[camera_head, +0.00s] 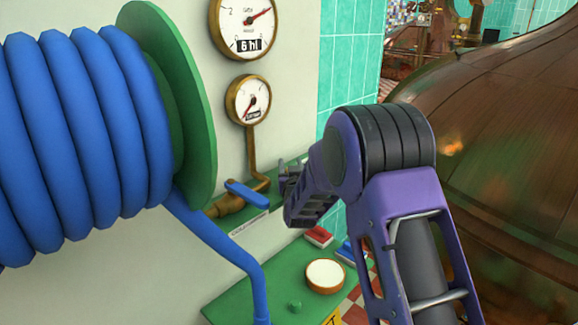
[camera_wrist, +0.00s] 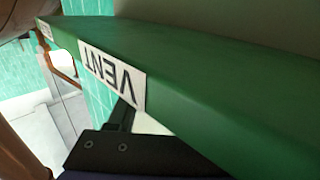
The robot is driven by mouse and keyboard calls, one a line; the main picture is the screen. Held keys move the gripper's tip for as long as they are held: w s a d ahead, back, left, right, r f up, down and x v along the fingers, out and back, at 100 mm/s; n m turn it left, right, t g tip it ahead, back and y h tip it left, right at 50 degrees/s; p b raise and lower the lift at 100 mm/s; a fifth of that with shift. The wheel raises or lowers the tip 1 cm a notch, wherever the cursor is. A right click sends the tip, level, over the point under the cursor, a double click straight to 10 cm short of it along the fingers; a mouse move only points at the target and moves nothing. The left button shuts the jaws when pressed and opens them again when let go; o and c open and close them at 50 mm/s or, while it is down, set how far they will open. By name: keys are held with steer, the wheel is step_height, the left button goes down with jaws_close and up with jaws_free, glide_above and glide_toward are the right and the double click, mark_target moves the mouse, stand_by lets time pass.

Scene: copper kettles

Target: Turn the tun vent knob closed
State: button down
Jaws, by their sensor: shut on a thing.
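A white VENT label (camera_wrist: 112,78) sits on the front edge of a green ledge (camera_wrist: 215,80), seen tilted in the wrist view. The ledge also shows in the head view (camera_head: 222,221), against the pale wall. My gripper (camera_head: 288,180) is at the right end of this ledge, in front of the wall. A dark part of it (camera_wrist: 140,155) shows just below the label in the wrist view. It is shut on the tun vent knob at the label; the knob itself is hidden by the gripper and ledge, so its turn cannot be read.
A large blue hose reel (camera_head: 85,140) fills the left. Two round gauges (camera_head: 248,100) hang on the wall above a brass valve with a blue lever (camera_head: 246,194). A lower green bench (camera_head: 245,300) bears a round white-topped thing (camera_head: 325,275). A copper kettle (camera_head: 515,130) stands right.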

steer(key=shift+d+m+h, duration=0.1)
steer(key=shift+m+h, duration=0.3)
steer(key=shift+h, duration=0.3)
steer(key=shift+c, duration=1.5)
jaws_free()
steer(key=s+d, duration=0.2)
steer(key=s, duration=1.5)
steer(key=shift+s, duration=0.15)
